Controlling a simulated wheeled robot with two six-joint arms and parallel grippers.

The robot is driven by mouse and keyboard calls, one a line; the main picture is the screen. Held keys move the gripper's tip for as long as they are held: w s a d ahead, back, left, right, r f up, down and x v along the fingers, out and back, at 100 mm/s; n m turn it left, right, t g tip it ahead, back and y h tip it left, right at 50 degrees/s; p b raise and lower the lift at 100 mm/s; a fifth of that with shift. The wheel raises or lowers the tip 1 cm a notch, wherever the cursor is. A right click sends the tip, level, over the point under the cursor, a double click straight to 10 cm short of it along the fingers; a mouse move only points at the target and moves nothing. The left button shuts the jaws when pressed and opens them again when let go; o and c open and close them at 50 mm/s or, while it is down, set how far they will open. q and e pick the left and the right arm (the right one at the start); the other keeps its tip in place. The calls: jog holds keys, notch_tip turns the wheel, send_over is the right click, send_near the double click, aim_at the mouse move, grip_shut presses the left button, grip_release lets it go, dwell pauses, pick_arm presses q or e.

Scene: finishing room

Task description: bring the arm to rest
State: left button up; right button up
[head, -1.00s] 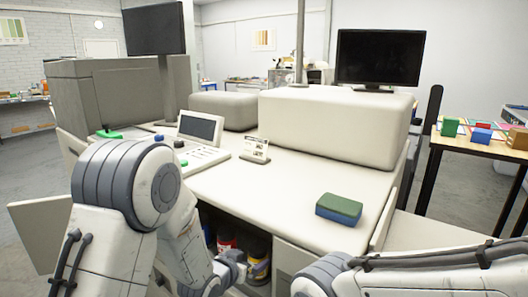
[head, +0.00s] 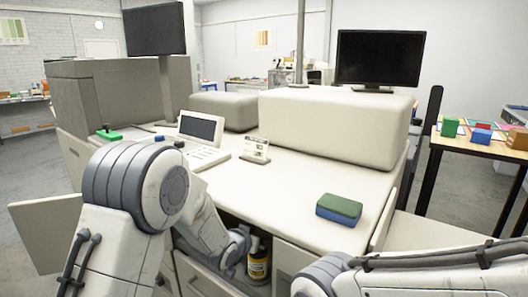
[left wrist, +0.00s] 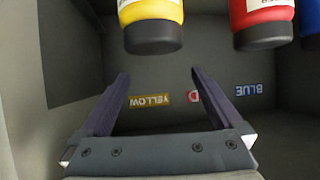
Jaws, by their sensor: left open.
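My left arm (head: 130,185) reaches down from the left in the head view, its wrist (head: 235,248) at the open compartment under the counter; its gripper's fingers are hidden there. In the left wrist view my left gripper (left wrist: 158,76) is open, with nothing between its fingers. A yellow bottle (left wrist: 152,15), a red bottle (left wrist: 262,15) and part of a blue bottle (left wrist: 311,15) are beyond the fingertips, apart from them. The yellow bottle also shows beside my wrist in the head view (head: 258,265). My right arm (head: 430,272) lies at bottom right; its gripper is out of view.
Labels reading YELLOW (left wrist: 158,99) and BLUE (left wrist: 255,89) are in the compartment. An open door panel (head: 45,230) stands at left. A green-and-blue block (head: 339,208) lies on the counter (head: 285,205). A control panel (head: 200,127) and a monitor (head: 380,58) stand farther back.

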pick_arm(q)
jog(key=s+a+b, duration=1.1)
jog(key=s+b, duration=0.1)
jog(key=s, duration=0.3)
jog(key=w+a+r+n+y+p, duration=0.1)
jog(key=w+r+n+y+p, duration=0.1)
jog(key=w+p, duration=0.3)
jog(key=r+p, duration=0.1)
jog(key=p, duration=0.3)
jog(key=shift+r+t+p, duration=0.2)
jog(key=shift+t+p, duration=0.2)
jog(key=shift+a, duration=0.1)
